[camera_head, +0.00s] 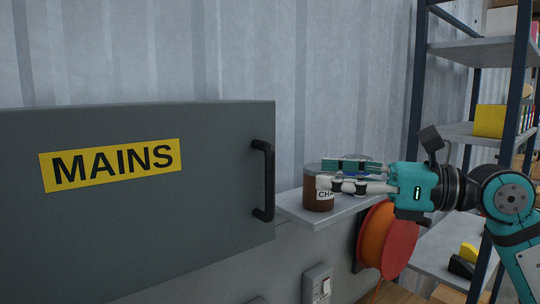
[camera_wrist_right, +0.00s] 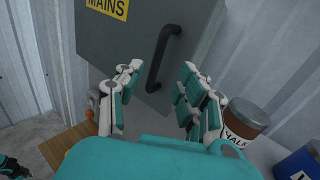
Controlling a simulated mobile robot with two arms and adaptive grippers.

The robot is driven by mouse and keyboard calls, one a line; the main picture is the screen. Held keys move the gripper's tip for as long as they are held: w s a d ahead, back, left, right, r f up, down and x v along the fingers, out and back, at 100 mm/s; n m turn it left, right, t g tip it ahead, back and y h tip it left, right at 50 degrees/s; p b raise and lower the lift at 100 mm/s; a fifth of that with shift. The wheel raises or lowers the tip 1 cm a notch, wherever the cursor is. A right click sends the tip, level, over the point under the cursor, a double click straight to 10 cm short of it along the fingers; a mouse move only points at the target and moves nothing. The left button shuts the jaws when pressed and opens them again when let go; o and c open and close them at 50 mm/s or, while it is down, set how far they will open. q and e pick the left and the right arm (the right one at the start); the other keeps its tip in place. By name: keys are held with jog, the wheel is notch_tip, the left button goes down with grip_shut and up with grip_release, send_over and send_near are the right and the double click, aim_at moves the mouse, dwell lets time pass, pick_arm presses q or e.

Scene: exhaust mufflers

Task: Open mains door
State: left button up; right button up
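The mains door (camera_head: 100,220) is a grey panel with a yellow MAINS label (camera_head: 110,165). It looks shut, though its far edge is out of view. Its black bar handle (camera_head: 262,180) stands upright near the right edge. In the right wrist view the handle (camera_wrist_right: 160,58) shows ahead of and between the fingers, not touched. My right gripper (camera_head: 322,174) points left toward the handle, to its right and apart from it. In the right wrist view the gripper (camera_wrist_right: 158,85) is open with nothing between its fingers. My left gripper is not seen in the head view.
A brown labelled jar (camera_head: 318,190) stands on a small wall shelf (camera_head: 335,217) close to my right gripper; a blue jar (camera_wrist_right: 297,165) is near it. An orange-red reel (camera_head: 388,240) hangs below. A wall switch (camera_head: 318,285) is under the door. Shelving (camera_head: 470,55) stands at right.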

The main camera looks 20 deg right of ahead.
jog(key=p, duration=0.4)
send_over(269, 210)
jog(key=d, duration=0.1)
jog(key=shift+w+r, duration=0.15)
jog(key=shift+w, duration=0.05)
jog(key=shift+w+a, duration=0.2)
jog(key=shift+a, duration=0.15)
grip_shut()
